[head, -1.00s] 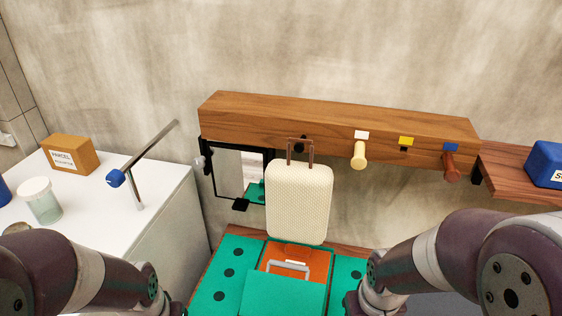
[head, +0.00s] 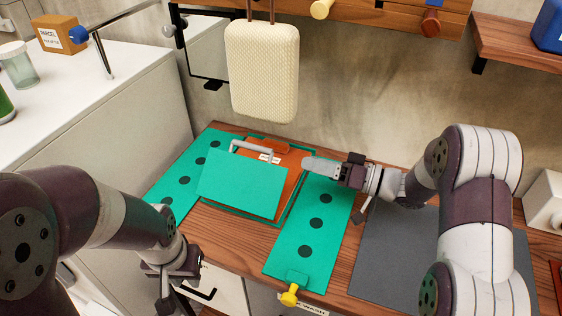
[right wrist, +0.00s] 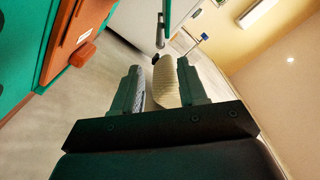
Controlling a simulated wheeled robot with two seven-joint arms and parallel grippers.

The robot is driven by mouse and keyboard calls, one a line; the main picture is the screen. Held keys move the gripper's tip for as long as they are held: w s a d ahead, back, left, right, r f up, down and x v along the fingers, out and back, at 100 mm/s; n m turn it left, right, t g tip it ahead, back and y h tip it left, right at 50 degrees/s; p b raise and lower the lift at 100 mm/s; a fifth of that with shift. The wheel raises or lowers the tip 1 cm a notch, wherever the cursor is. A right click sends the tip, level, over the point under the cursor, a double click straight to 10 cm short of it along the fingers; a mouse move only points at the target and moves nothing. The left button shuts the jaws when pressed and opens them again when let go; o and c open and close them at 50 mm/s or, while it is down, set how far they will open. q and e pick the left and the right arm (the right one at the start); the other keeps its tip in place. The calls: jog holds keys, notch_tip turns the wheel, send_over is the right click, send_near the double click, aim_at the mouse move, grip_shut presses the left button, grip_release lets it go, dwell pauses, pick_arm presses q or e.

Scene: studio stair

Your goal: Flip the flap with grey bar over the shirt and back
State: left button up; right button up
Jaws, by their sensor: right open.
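The green flap (head: 242,184) covers the lower part of the orange shirt (head: 288,165) and seems tilted up off it. The grey bar (head: 252,149) stands along the flap's far edge. The shirt's upper part shows beyond and to the right of the flap. It also shows at the left of the right wrist view (right wrist: 75,42). My right gripper (head: 322,167) is just right of the shirt's upper part, above the dotted right panel, apart from the bar. Its fingers are open and empty in the right wrist view (right wrist: 159,70). My left gripper (head: 172,268) is low at the left; its fingers are unclear.
Dotted green panels lie left (head: 178,186) and right (head: 318,222) of the flap. A yellow knob (head: 289,296) is at the front. A cream bag (head: 262,75) hangs behind. A grey mat (head: 385,255) lies right; a white counter (head: 95,85) stands left.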

aim_at(274, 153)
jog(key=x, duration=1)
jog(key=shift+a+r, duration=0.1)
jog(key=shift+a, duration=0.05)
grip_shut()
